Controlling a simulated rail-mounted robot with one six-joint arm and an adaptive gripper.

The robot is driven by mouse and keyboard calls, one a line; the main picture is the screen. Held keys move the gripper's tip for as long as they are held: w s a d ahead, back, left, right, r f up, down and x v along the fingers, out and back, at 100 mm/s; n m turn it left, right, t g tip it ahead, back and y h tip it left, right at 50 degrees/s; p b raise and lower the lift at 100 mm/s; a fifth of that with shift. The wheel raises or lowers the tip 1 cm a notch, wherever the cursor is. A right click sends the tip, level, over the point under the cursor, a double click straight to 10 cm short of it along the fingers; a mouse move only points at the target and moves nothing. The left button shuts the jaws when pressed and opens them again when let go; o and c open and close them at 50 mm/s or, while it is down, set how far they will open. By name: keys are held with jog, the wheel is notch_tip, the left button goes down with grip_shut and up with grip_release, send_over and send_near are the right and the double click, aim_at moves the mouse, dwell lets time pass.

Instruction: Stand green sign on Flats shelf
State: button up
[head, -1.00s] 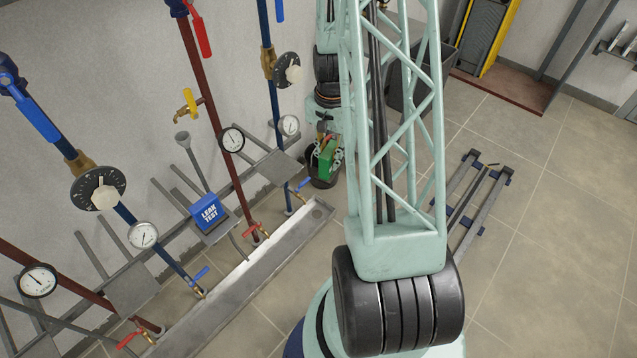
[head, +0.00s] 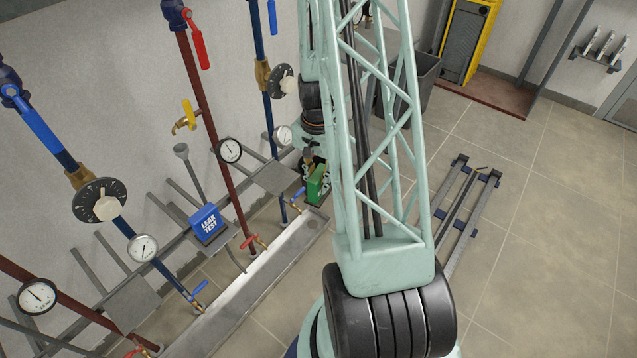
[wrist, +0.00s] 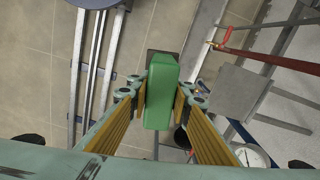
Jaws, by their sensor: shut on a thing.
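The green sign (head: 318,184) is a small upright block held by my gripper (head: 308,176) beyond my arm in the head view. In the wrist view the green sign (wrist: 160,92) sits between the two fingers of my gripper (wrist: 160,100), which are shut on it from both sides. It is held in the air, with floor and grey flat plates below. In the head view, grey flat plates stick out along the wall rail, one of them (head: 273,177) just left of the sign. I cannot tell which one is the Flats shelf.
A blue LEAK TEST box (head: 209,223) stands on a plate to the left. Pipes with gauges (head: 230,150) and valve handles rise along the wall. A grey trough (head: 250,285) runs on the floor below. A rail frame (head: 463,215) lies on open floor at the right.

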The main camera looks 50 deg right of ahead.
jog(key=shift+w+d+f+p, duration=0.1)
jog(key=shift+w+f+p, duration=0.45)
jog(key=shift+w, duration=2.75)
jog(key=shift+w+d+f+p, duration=0.1)
jog(key=shift+w+f+p, duration=0.4)
jog(key=shift+w, duration=2.8)
jog(key=shift+w+d+f+p, duration=0.1)
jog(key=shift+w+f+p, duration=0.4)
jog(key=shift+w, duration=2.8)
jog(key=shift+f+b, duration=0.4)
jog(key=shift+f, duration=0.25)
jog(key=o, duration=1)
jog(key=shift+r, duration=0.15)
notch_tip(320, 180, up, 12)
